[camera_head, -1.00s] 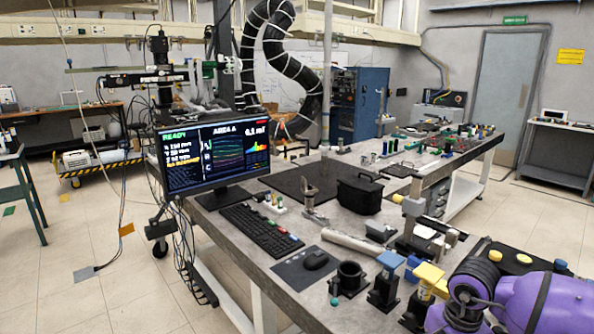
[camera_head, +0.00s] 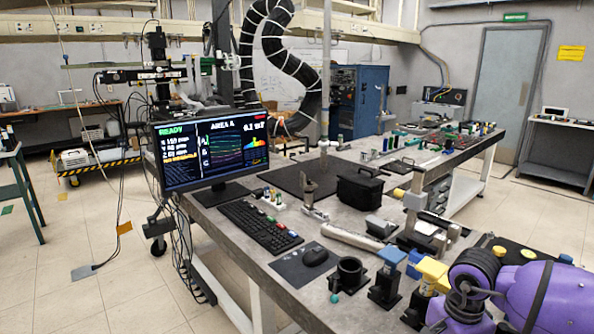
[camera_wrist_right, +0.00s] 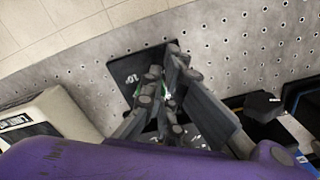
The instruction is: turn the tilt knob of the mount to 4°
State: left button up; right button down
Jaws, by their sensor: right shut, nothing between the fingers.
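In the head view a black ring-shaped holder (camera_head: 350,275) stands upright at the bench's front edge, with a small teal knob (camera_head: 335,298) low on its left. I cannot tell whether this is the mount, and no tilt reading is legible. My purple right arm (camera_head: 545,295) comes in at the lower right; its fingers are not clear there. In the right wrist view my right gripper (camera_wrist_right: 164,88) is shut and empty. It covers part of a dark plate (camera_wrist_right: 125,68) with a small white marking. Whether it touches the plate cannot be told. My left gripper is not in view.
A monitor (camera_head: 212,150), keyboard (camera_head: 260,228) and mouse (camera_head: 314,256) are to the left. A black case (camera_head: 360,192) stands farther back. A perforated surface (camera_wrist_right: 240,50) shows in the wrist view.

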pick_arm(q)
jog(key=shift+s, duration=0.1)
pick_arm(e)
jog(key=shift+w+a+r, duration=0.1)
jog(key=shift+r, duration=0.05)
jog(key=shift+a, duration=0.4)
jog(key=shift+r, duration=0.15)
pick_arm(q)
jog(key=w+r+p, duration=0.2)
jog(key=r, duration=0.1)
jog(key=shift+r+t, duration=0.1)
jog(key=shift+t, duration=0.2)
pick_arm(e)
notch_tip(320, 180, up, 6)
jog(key=shift+f, duration=0.1)
